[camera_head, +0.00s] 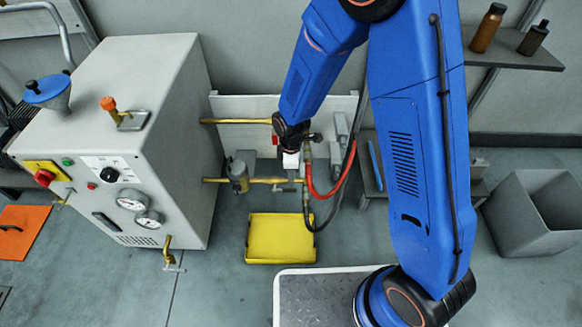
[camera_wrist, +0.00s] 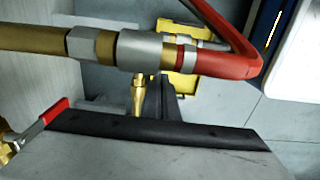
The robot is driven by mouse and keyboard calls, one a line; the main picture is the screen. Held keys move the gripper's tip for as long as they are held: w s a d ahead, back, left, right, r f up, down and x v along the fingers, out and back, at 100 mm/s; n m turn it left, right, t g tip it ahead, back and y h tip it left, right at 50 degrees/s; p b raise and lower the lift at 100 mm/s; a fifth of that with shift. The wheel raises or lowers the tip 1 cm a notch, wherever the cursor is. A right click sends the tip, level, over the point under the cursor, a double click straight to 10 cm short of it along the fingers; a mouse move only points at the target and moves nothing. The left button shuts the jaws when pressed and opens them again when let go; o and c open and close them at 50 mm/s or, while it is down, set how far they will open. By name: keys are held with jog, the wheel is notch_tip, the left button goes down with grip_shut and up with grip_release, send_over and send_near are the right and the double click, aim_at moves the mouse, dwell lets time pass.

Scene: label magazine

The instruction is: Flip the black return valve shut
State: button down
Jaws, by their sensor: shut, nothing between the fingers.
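The lower brass pipe (camera_head: 262,180) runs from the machine to a black hose (camera_head: 309,212). A small dark handle (camera_head: 285,190), probably the black return valve's, shows just below this pipe near the hose end; its exact position is not clear. My gripper (camera_head: 291,163) points down above this area, close to the upper pipe's hose end. The return valve is not clearly visible in the wrist view.
The upper brass pipe (camera_head: 235,121) ends in a red hose (camera_head: 326,194), which crosses close to my gripper. A red lever (camera_wrist: 50,113) stands at the wrist view's left. A yellow tray (camera_head: 281,259) lies below on the floor. The grey machine (camera_head: 135,95) stands left.

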aim_at(293, 189)
jog(key=shift+f, duration=2.95)
jog(key=shift+d+f, duration=0.3)
jog(key=shift+f, duration=0.15)
jog(key=shift+r, duration=0.5)
notch_tip(293, 189, up, 13)
jog(key=d, duration=0.2)
jog(key=shift+f+m, duration=0.1)
jog(key=shift+m, duration=0.2)
